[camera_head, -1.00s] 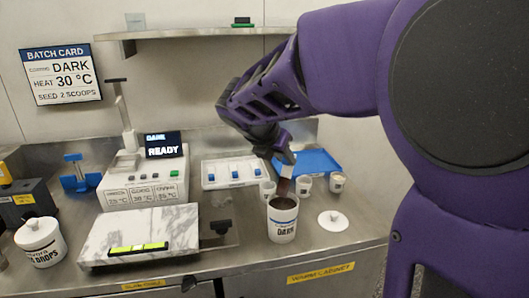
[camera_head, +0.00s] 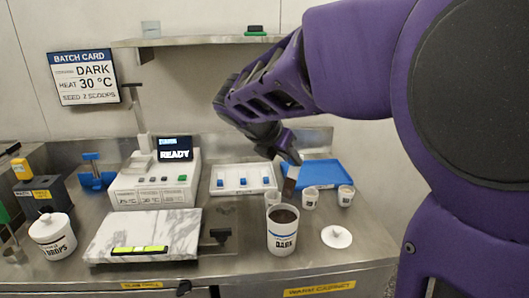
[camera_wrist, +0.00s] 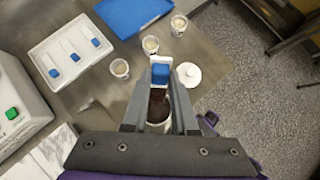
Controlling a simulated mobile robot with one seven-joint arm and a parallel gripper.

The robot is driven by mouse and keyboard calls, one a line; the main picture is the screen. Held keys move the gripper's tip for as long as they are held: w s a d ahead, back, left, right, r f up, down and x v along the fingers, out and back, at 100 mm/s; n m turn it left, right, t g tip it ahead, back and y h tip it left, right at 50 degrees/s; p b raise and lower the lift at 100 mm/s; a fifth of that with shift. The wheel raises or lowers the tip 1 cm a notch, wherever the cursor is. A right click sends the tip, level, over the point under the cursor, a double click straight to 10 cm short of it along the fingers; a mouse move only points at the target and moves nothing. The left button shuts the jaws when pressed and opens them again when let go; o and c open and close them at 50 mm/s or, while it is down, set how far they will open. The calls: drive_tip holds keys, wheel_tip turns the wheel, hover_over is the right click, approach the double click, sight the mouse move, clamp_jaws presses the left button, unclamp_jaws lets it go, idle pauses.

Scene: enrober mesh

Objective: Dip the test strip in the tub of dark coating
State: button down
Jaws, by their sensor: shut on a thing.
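My gripper (camera_head: 289,158) is shut on the test strip (camera_head: 290,182), which hangs down with a dark brownish lower part in the head view. In the wrist view the strip's blue grip and white end (camera_wrist: 161,72) show between the fingers (camera_wrist: 160,88). The white tub labelled DARK (camera_head: 282,238) stands open on the bench with dark coating (camera_head: 283,215) inside. The strip's lower end appears just above and behind the tub's rim. In the wrist view the fingers partly hide the tub (camera_wrist: 159,127).
A white lid (camera_head: 337,237) lies right of the tub. Small cups (camera_head: 310,198) and a blue tray (camera_head: 318,172) stand behind it. A white tray with blue-handled strips (camera_head: 243,179), a marble slab (camera_head: 150,233) and a machine reading READY (camera_head: 155,183) are to the left.

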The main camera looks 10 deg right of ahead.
drive_tip(key=shift+w+d+r+p, duration=0.25)
drive_tip(key=shift+r+p, duration=0.3)
drive_tip(key=shift+r, duration=0.3)
drive_tip(key=shift+w+d+r+p, duration=0.3)
drive_tip(key=shift+r+p, duration=0.2)
drive_tip(key=shift+r, duration=0.3)
drive_tip(key=shift+w+d+r+p, duration=0.25)
drive_tip(key=shift+r+p, duration=0.3)
drive_tip(key=shift+r, duration=0.3)
drive_tip(key=shift+d, duration=0.1)
drive_tip(key=shift+s+d+f+m+g, duration=0.2)
drive_tip(key=shift+d+f+m+g, duration=0.05)
drive_tip(key=shift+m+g, duration=0.15)
drive_tip(key=d+m+y, duration=0.1)
drive_tip(key=m+y, duration=0.2)
drive_tip(key=m, duration=0.2)
drive_tip(key=s+d+r+m+g+y, duration=0.1)
drive_tip(key=m+y, duration=0.2)
drive_tip(key=m, duration=0.3)
drive_tip(key=d+m+g+y+b, duration=0.1)
drive_tip(key=d+m+y, duration=0.1)
drive_tip(key=m, duration=0.4)
drive_tip(key=shift+s+r+y, duration=0.3)
drive_tip(key=shift+s+y, duration=0.05)
drive_tip(key=shift+y, duration=0.25)
